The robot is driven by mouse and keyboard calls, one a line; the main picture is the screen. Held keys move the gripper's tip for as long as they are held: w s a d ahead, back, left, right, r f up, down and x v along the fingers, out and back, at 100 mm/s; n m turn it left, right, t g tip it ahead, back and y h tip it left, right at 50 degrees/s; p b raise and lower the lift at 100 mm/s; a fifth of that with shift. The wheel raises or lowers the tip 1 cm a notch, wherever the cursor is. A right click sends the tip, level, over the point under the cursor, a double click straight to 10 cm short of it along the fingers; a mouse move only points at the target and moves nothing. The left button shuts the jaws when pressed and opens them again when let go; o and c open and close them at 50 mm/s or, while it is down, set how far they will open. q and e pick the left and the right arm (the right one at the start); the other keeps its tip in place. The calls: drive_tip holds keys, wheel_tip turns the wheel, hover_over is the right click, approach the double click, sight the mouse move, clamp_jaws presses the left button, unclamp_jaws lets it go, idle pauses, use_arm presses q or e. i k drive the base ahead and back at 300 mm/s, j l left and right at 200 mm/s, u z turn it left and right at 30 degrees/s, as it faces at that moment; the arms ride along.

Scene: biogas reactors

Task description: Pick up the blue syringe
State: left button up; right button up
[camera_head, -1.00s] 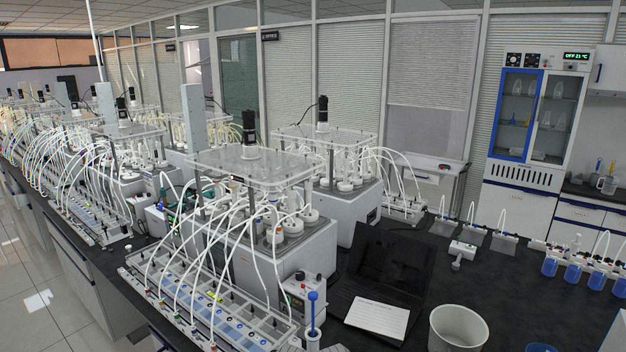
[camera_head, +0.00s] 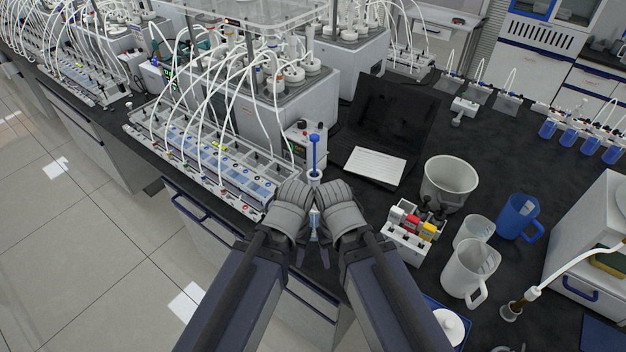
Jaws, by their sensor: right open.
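The blue syringe (camera_head: 315,155) stands upright in the head view, its blue plunger up and its lower part in a pale holder near the bench's front edge. It is just beyond my two arms, which sit side by side at the middle front. My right gripper (camera_head: 325,253) is on the near side of the syringe, apart from it, open and empty. My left gripper (camera_head: 301,252) is close beside it. Its fingers are mostly hidden by my own wrist, so its opening cannot be told.
A laptop (camera_head: 398,115) with a white paper stands behind. A long tubed tray (camera_head: 210,165) lies left. Dark bench is bare beyond the bucket.

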sight(313, 181)
drive_tip(key=k+j, duration=0.2)
drive_tip(key=j, duration=0.2)
drive_tip(key=k+j, duration=0.2)
drive_tip(key=j, duration=0.2)
drive_tip(key=k+j, duration=0.15)
drive_tip(key=j, duration=0.25)
drive_tip(key=j+z, duration=0.05)
